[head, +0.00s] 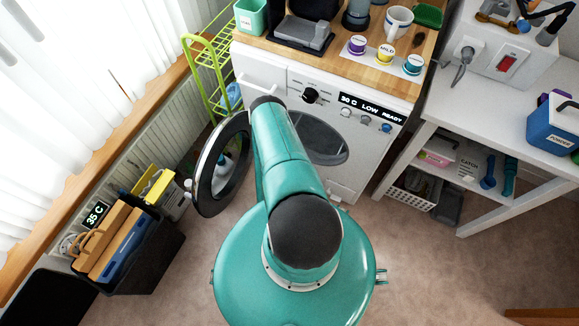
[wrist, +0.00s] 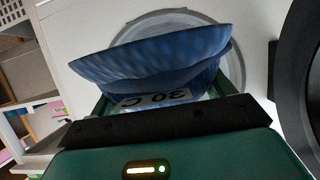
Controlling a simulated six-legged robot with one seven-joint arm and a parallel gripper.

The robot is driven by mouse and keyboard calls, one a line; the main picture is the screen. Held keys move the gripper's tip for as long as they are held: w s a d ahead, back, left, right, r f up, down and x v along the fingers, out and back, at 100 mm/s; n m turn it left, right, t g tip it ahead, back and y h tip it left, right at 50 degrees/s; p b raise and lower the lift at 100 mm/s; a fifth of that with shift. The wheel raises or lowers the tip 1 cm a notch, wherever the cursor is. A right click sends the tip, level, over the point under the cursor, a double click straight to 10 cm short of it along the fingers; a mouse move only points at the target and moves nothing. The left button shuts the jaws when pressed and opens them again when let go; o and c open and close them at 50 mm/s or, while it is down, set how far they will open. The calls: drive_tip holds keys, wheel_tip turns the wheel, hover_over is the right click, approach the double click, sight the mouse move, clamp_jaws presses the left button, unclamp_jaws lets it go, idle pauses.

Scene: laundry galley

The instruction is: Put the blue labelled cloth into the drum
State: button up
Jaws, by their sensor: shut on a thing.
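The blue cloth (wrist: 155,55) with a white "30 C" label (wrist: 155,99) fills the middle of the wrist view, bunched and flaring outward. My gripper (wrist: 165,104) is shut on it. Beyond the cloth is the grey round rim (wrist: 237,68) of the drum opening, mostly covered by the cloth. I cannot tell how far the cloth is from the opening. In the head view, the washing machine (head: 262,70) has its round door (head: 203,190) swung open to the left. The drum opening (head: 322,140) is partly behind my arm, which hides my gripper and the cloth.
The open dark door (wrist: 302,80) stands close at the right of the wrist view. A green wire rack (head: 205,75) is left of the machine. A white table (head: 440,110) stands to the right. A black crate (head: 150,265) of boxes is at left.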

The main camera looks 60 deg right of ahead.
drive_tip(key=w+d, duration=0.1)
drive_tip(key=d, duration=0.4)
drive_tip(key=d+f, duration=0.1)
drive_tip(key=d, duration=0.4)
drive_tip(key=w+d, duration=0.1)
drive_tip(key=d, duration=0.5)
drive_tip(key=shift+w+d+f, duration=0.1)
drive_tip(key=shift+w+f, duration=0.05)
drive_tip(key=shift+w, duration=0.15)
drive_tip(key=x, duration=0.4)
drive_tip(key=r+x, duration=0.1)
drive_tip(key=x, duration=0.7)
drive_tip(key=shift+d+r, duration=0.15)
drive_tip(key=shift+d, duration=0.45)
drive_tip(key=shift+w+f, duration=0.1)
drive_tip(key=shift+f, duration=0.5)
drive_tip(key=o, duration=1.2)
drive_tip(key=shift+o, duration=0.2)
